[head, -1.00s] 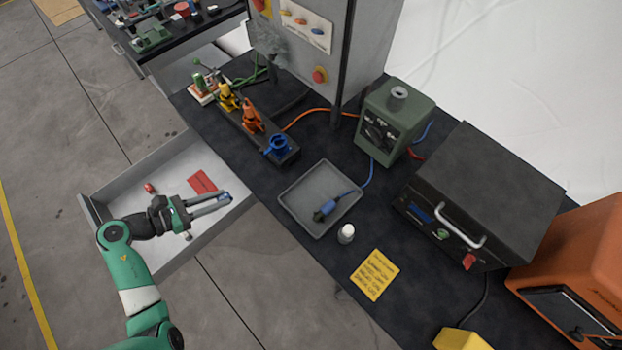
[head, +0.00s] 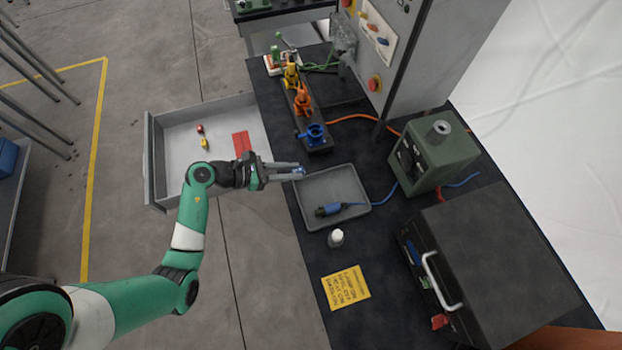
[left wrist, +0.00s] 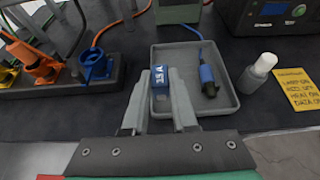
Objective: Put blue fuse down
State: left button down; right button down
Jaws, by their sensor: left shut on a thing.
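The blue fuse (left wrist: 160,79) is held between the fingertips of my left gripper (left wrist: 161,102); white lettering shows on it in the left wrist view. In the head view the left gripper (head: 298,171) is over the left edge of the grey tray (head: 340,177), with a bit of the blue fuse (head: 300,171) at its tips. How high the fuse is above the tray I cannot tell. A blue connector (head: 330,210) with a cable lies in the tray. My right gripper is not in view.
The open drawer (head: 150,165) holds a red card (head: 241,144) and small red and yellow pieces (head: 204,142). A white bottle (head: 336,238) and yellow note (head: 346,287) are in front of the tray. A blue socket (head: 314,135) is behind it. A green device (head: 435,155) stands to the right.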

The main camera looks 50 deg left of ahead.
pick_arm(q)
jog(key=b, duration=0.2)
send_over(310, 189)
jog(key=f, duration=0.3)
jog(key=s+f, duration=0.1)
jog(key=f, duration=0.1)
jog(key=shift+a, duration=0.25)
jog(key=shift+w+d+f, duration=0.1)
jog(key=shift+w, duration=0.1)
jog(key=f, duration=0.1)
jog(key=f+b, duration=0.2)
jog(key=shift+w+d+f, duration=0.25)
jog(key=shift+w+f, duration=0.1)
jog(key=shift+f, duration=0.2)
jog(key=shift+s, duration=0.1)
jog(key=shift+r, duration=0.1)
jog(key=shift+f, duration=0.25)
jog(key=c, duration=0.7)
grip_release()
